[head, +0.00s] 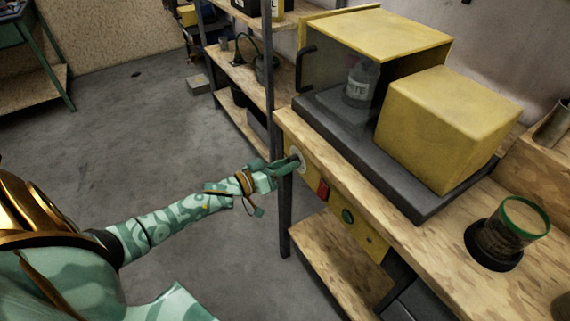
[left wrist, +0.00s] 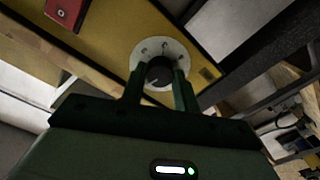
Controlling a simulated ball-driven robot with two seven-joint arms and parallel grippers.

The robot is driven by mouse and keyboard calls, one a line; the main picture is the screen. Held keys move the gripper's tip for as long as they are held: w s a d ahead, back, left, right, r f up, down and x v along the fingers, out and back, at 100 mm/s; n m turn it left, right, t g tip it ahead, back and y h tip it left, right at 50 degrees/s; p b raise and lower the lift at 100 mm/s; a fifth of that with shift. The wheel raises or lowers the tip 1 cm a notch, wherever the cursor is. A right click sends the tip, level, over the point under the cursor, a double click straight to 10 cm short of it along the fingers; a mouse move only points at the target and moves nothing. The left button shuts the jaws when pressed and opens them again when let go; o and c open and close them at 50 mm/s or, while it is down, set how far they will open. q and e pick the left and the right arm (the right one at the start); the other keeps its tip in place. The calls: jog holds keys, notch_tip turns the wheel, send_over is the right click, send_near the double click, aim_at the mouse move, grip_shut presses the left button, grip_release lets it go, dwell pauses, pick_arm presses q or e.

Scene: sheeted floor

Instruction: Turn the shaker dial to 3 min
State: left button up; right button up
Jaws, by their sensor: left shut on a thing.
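The shaker dial is a black knob (left wrist: 160,72) on a round white scale plate (left wrist: 149,49), set in a yellow front panel (left wrist: 110,35). My left gripper (left wrist: 158,82) has its two fingers on either side of the knob and is shut on it. The marks on the plate are too small to read, and the fingers hide its lower part. In the head view my left gripper (head: 292,163) reaches the panel's left end and covers most of the dial. The yellow shaker (head: 390,40) stands above on the bench, with a labelled bottle (head: 361,82) inside. My right gripper is not in view.
A green-rimmed jar (head: 513,225) stands on the wooden bench at right. Shelving (head: 245,68) stands behind. The floor at left is clear.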

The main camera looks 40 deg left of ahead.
pick_arm(q)
jog(key=m+b, duration=0.2)
jog(key=m, duration=2.5)
jog(key=shift+f+b, duration=0.1)
jog(key=shift+b, duration=0.2)
jog(key=shift+m, duration=0.4)
jog(key=o, duration=1)
jog(key=shift+a, duration=0.1)
jog(key=p+v, duration=0.2)
jog(key=v, duration=1.4)
jog(key=shift+s, duration=0.2)
